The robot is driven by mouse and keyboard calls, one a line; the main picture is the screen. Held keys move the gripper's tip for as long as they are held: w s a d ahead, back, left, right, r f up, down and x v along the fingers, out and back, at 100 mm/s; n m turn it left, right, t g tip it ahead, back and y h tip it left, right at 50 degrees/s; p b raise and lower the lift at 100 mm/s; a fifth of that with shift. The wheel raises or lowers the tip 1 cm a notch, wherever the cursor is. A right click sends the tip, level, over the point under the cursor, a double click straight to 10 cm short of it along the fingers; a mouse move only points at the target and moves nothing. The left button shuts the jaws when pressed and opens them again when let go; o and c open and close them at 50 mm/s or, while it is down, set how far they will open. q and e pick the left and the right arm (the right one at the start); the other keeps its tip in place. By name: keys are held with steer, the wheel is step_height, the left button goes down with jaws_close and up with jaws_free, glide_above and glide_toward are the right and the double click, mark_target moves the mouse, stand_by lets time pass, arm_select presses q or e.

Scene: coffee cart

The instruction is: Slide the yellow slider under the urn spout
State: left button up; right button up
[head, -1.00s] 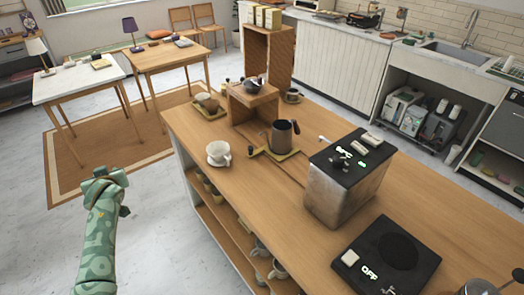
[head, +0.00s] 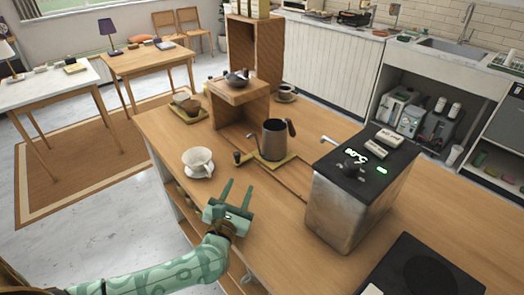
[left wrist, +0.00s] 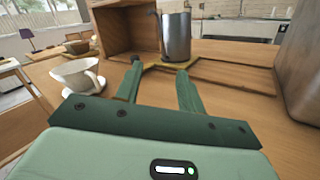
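The yellow slider (head: 279,170) is a flat plate on the wooden counter with a dark metal jug (head: 273,140) standing on it. A small dark knob (head: 238,156) sticks out at its left end. The slider also shows in the left wrist view (left wrist: 166,66), straight ahead past the fingers. The urn (head: 345,205) is a metal box with a black top, to the right of the slider. Its spout (head: 329,140) points left toward the jug, which stands apart from it. My left gripper (head: 238,186) is open and empty, near side of the knob. My right gripper is out of view.
A white cup on a saucer (head: 198,163) stands close to the left of my left gripper. A wooden riser (head: 243,108) stands behind the slider. A black scale (head: 418,270) lies at the front right. Bare counter lies between gripper and urn.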

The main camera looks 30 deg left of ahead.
mark_target(236, 156)
arm_select(q)
steer(key=n, duration=0.1)
steer(key=a+f+n+g+y, duration=0.1)
steer(key=n, duration=0.1)
steer(key=a+n+y, duration=0.1)
steer(key=shift+s+a+f+n+g, duration=0.1)
steer(key=shift+a+f+n+g, duration=0.15)
steer(key=shift+n+g, duration=0.05)
steer(key=shift+a+n+y, duration=0.3)
steer(key=shift+n+y, duration=0.1)
steer(key=shift+n, duration=0.1)
steer(key=b+x, duration=0.1)
steer(key=x, duration=0.4)
steer(key=b+x, duration=0.1)
steer(key=x, duration=0.3)
steer(key=b+x, duration=0.1)
steer(key=x, duration=0.4)
steer(key=shift+w+a+f, duration=0.25)
steer(key=shift+w+f, duration=0.05)
steer(key=shift+f, duration=0.05)
steer(key=shift+w+a+r, duration=0.1)
steer(key=shift+w+a, duration=0.15)
steer(key=shift+w, duration=0.4)
jaws_close()
